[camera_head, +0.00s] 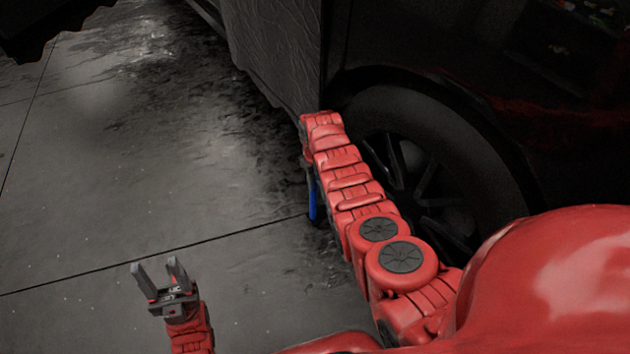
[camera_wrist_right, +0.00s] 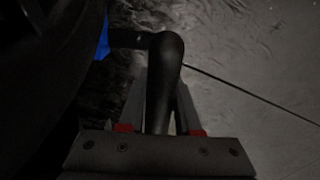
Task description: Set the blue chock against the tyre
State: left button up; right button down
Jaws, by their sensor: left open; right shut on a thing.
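The blue chock (camera_head: 314,205) shows as a thin blue strip beside my right arm, low by the car's wheel; the arm hides the rest. In the right wrist view the blue chock (camera_wrist_right: 103,45) is partly visible at the edge of the dark tyre (camera_wrist_right: 45,75). My right gripper (camera_wrist_right: 160,92) is shut on the chock's black bent handle (camera_wrist_right: 165,60). The tyre (camera_head: 484,160) stands to the right of my right arm in the head view. I cannot tell whether chock and tyre touch. My left gripper (camera_head: 159,268) is open and empty above the floor.
The dark car body (camera_head: 440,45) rises above the wheel. A dark wrinkled sheet or panel (camera_head: 280,45) hangs at the back, left of the wheel. The grey floor (camera_head: 120,150) to the left is clear, with dark wet-looking patches and thin seams.

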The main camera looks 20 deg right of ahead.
jog(key=shift+f, duration=0.1)
jog(key=c, duration=0.6)
grip_release()
jog(key=shift+o, duration=0.4)
